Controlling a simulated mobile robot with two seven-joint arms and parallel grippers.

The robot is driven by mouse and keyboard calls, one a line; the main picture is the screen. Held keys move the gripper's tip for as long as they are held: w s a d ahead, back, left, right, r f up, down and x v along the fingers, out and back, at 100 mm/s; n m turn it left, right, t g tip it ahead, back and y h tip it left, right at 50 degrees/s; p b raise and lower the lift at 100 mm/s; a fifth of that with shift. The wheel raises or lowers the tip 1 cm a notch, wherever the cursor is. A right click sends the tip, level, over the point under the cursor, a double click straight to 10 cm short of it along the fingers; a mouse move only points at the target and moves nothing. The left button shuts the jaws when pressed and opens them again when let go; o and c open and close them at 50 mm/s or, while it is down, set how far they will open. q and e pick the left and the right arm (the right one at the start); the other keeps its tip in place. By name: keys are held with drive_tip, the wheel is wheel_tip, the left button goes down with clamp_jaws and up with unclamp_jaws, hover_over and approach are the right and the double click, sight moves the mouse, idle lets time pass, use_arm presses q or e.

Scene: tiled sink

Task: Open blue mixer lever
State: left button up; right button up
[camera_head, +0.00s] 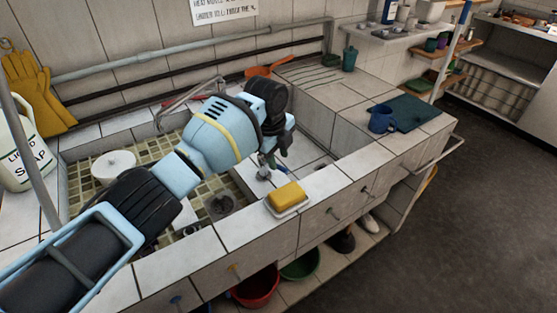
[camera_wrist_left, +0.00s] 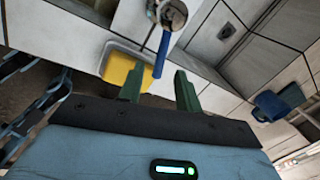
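The blue mixer lever (camera_wrist_left: 161,54) shows in the left wrist view as a slim blue bar, joined to a round chrome body (camera_wrist_left: 172,14). My left gripper (camera_wrist_left: 159,69) has its two green fingers apart, with the lever's near end in line with the gap between them. I cannot tell whether the lever is within the fingers or just beyond them, and no contact is clear. My right gripper is not in view.
A yellow sponge (camera_head: 287,194) lies in a white dish on the front ledge, close to the gripper. A blue mug (camera_head: 381,118) and dark cloth (camera_head: 412,112) lie on the right counter.

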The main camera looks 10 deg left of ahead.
use_arm(q)
drive_tip(key=r, duration=0.3)
drive_tip(key=s+r, duration=0.1)
drive_tip(key=r, duration=0.1)
drive_tip(key=shift+a+r, duration=0.1)
drive_tip(key=shift+a, duration=0.2)
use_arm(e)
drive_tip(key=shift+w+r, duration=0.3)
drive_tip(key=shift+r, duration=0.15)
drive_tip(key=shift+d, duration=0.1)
